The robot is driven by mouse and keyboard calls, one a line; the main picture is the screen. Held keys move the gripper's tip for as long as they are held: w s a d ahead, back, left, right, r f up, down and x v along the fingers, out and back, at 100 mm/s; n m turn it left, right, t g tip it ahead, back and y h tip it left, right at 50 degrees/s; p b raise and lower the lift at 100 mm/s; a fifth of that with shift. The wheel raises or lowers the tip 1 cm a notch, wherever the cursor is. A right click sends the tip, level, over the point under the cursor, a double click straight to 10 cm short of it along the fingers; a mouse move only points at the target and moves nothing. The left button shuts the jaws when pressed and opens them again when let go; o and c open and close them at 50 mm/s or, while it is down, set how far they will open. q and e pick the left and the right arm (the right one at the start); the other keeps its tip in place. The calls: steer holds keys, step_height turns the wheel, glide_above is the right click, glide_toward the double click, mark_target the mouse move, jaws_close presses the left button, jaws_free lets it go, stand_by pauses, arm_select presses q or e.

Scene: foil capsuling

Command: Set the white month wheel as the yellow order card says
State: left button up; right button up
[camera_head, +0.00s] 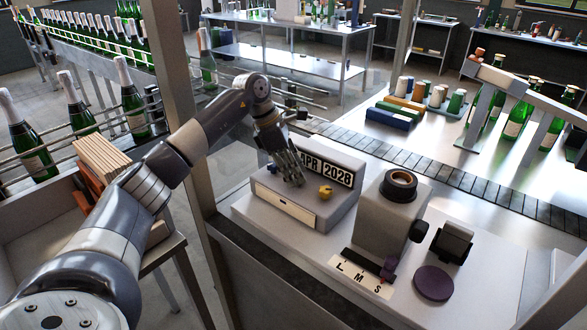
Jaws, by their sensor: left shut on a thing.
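The grey date unit (338,212) stands on the bench in the middle, its display (326,170) reading "APR 2028", with the left end partly covered by my gripper. My left gripper (295,178) points down onto the unit's top, shut between a blue knob (272,169) and a yellow knob (325,192). What it grips is the white month wheel by its place, but the fingers hide it almost fully. A pale yellowish card or strip (284,206) is on the unit's front; no writing on it is legible. My right gripper is out of view.
Right of the unit stand a grey block with a dark ring (400,184), an "L M S" scale (357,275) with a dark slider, and a purple disc (433,283). A conveyor (440,172) runs behind. A frame post (175,90) stands close to my left arm.

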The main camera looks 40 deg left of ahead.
arm_select(q)
steer(key=shift+w+m+g, duration=0.15)
steer(key=shift+m+g, duration=0.35)
steer(key=shift+m, duration=0.8)
steer(key=o, duration=1.1)
steer(key=shift+c, duration=0.2)
steer(key=shift+h, duration=0.3)
steer(key=v, duration=1.2)
